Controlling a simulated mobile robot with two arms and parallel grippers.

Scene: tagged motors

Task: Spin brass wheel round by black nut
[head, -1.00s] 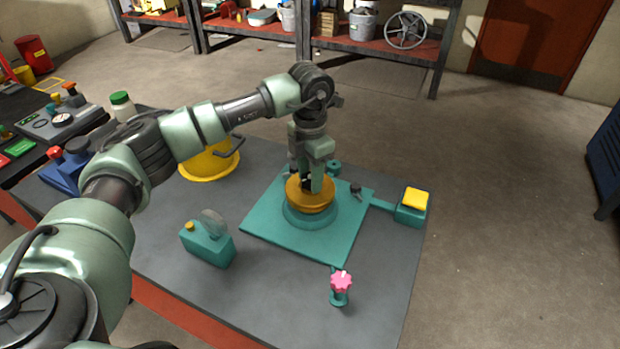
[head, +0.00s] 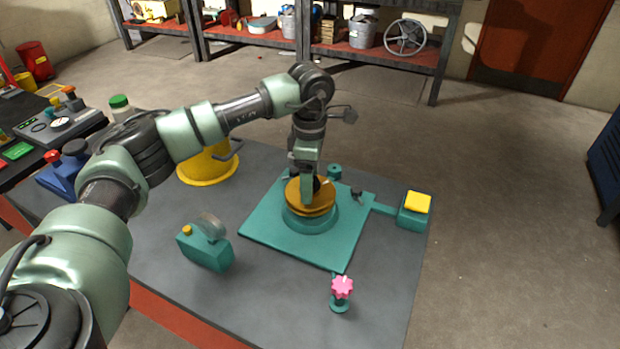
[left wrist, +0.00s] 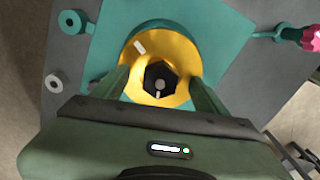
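The brass wheel (head: 322,207) lies flat on a round teal base (head: 310,225) on a teal plate (head: 275,232). In the left wrist view the wheel (left wrist: 185,52) has a white mark near its rim and the black nut (left wrist: 168,75) at its centre. My left gripper (head: 312,190) points down over the wheel. In the left wrist view its two fingers (left wrist: 160,78) stand on either side of the nut, with gold showing between each finger and the nut, so it looks open. My right gripper is not in view.
A yellow-topped teal block (head: 417,203) is joined to the plate at the right. A pink knob (head: 342,287) stands in front, and a teal unit with a clear disc (head: 207,250) at the left. A yellow bucket (head: 205,165) stands behind my left arm.

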